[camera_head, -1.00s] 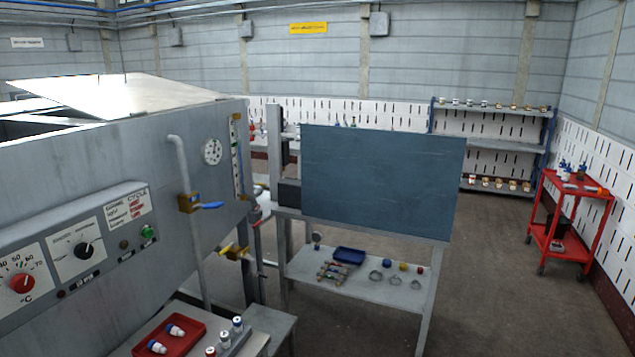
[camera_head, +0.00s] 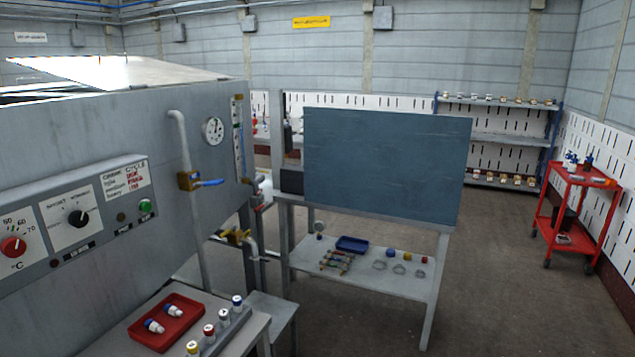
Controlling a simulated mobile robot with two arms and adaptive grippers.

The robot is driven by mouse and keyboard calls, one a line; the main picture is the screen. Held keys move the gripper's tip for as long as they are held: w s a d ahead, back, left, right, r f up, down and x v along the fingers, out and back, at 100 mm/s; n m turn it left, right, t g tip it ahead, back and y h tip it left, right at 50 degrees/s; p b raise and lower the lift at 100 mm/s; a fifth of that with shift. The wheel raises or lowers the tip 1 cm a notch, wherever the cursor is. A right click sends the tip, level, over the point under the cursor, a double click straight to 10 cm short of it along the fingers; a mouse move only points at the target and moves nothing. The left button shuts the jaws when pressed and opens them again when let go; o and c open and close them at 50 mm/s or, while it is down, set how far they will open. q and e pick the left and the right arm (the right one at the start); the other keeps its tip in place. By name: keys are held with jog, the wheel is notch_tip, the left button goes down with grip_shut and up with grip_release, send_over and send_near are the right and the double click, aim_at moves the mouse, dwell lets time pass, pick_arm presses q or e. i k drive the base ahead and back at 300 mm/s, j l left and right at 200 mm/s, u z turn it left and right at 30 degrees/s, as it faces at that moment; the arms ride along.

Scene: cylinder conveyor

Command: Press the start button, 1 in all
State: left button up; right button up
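A green round button (camera_head: 146,206) sits at the right end of the grey control panel (camera_head: 112,222) on the machine at the left, below a white label with red and dark text. The panel also carries a red temperature knob (camera_head: 13,247) and a black knob (camera_head: 78,218). A small dark red lamp or button (camera_head: 54,263) is at the panel's lower edge. Which control is labelled start is too small to read. Neither of my grippers shows in the head view.
A red tray (camera_head: 166,322) with two small bottles and a rack of capped bottles (camera_head: 222,332) stand on a table below the panel. A pipe with a blue-handled valve (camera_head: 203,183) rises right of the panel.

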aim_at(146, 206)
jog(key=u, duration=0.4)
jog(key=j+u, duration=0.15)
jog(key=u, duration=0.7)
